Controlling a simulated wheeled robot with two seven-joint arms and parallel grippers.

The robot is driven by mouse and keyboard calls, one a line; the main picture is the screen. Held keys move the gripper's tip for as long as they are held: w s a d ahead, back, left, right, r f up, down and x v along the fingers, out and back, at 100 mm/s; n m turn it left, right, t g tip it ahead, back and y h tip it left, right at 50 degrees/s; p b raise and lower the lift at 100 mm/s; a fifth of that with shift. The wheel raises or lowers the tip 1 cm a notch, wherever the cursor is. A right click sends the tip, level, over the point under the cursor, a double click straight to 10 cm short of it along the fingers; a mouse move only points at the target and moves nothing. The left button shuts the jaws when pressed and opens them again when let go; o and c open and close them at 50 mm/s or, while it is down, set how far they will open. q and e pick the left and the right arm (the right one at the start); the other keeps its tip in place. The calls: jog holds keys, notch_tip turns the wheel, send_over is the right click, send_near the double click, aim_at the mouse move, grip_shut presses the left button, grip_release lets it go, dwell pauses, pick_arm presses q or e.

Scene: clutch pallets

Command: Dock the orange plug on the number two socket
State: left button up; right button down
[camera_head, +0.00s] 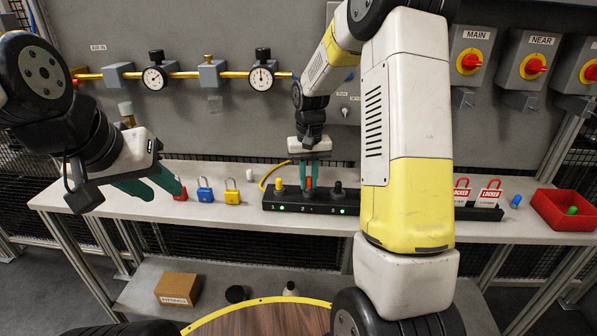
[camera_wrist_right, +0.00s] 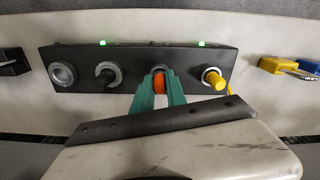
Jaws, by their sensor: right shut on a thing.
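The black socket strip (camera_head: 272,206) lies on the bench with numbers 1, 2 and 3 on its front. The orange plug (camera_wrist_right: 159,84) is between the teal fingers of my right gripper (camera_wrist_right: 160,92), which is shut on it. It is at the second socket, in line with its grey ring; whether it is fully seated I cannot tell. In the head view my right gripper (camera_head: 309,175) points down over number 2. A yellow plug (camera_wrist_right: 215,80) stands in socket one, a black one (camera_head: 338,188) in socket three. My left gripper (camera_head: 157,188) is open and empty at the left.
Green lamps glow by 1 and 3; none glows by 2. Red, blue (camera_head: 205,190) and yellow (camera_head: 232,193) padlocks stand left of the strip. A red bin (camera_head: 560,222) and locked tags (camera_head: 489,193) are at right. An empty socket (camera_wrist_right: 62,73) shows in the wrist view.

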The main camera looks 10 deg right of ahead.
jog(key=shift+f, duration=0.4)
dwell(0.5)
jog(key=shift+r, duration=0.15)
jog(key=shift+r, duration=0.65)
jog(key=shift+f, duration=0.8)
dwell(0.8)
jog(key=shift+r, duration=0.35)
jog(key=shift+r, duration=0.35)
jog(key=shift+r, duration=0.1)
jog(key=shift+f, duration=0.8)
dwell(0.7)
